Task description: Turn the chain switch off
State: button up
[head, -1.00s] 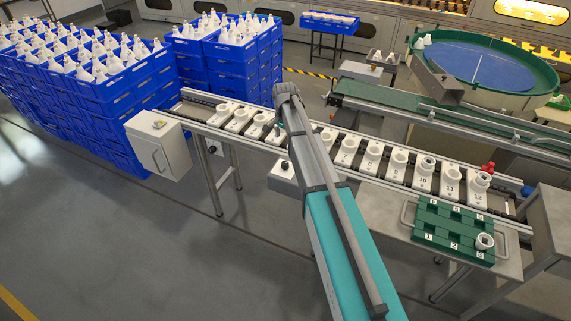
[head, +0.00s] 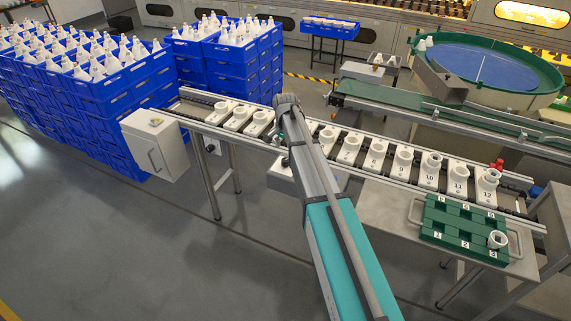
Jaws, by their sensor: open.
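A grey box (head: 280,177) with a dark knob hangs below the near side of the chain conveyor (head: 190,117), partly behind my arm. I cannot tell which is the chain switch, or how either knob is turned. My arm reaches from the bottom middle up to the conveyor and covers part of it. My gripper is hidden behind the arm, so its distance to the knobs does not show.
White numbered holders (head: 376,156) line the conveyor. A grey cabinet (head: 155,146) with a handle stands at its left end. A green tray (head: 450,238) holding one white part sits on a metal table at right. Blue crates (head: 120,105) fill the left back. The front-left floor is clear.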

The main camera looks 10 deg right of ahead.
aim_at(285, 160)
jog(key=shift+f+b, duration=2.65)
jog(key=shift+f, duration=0.3)
jog(key=c, duration=1.1)
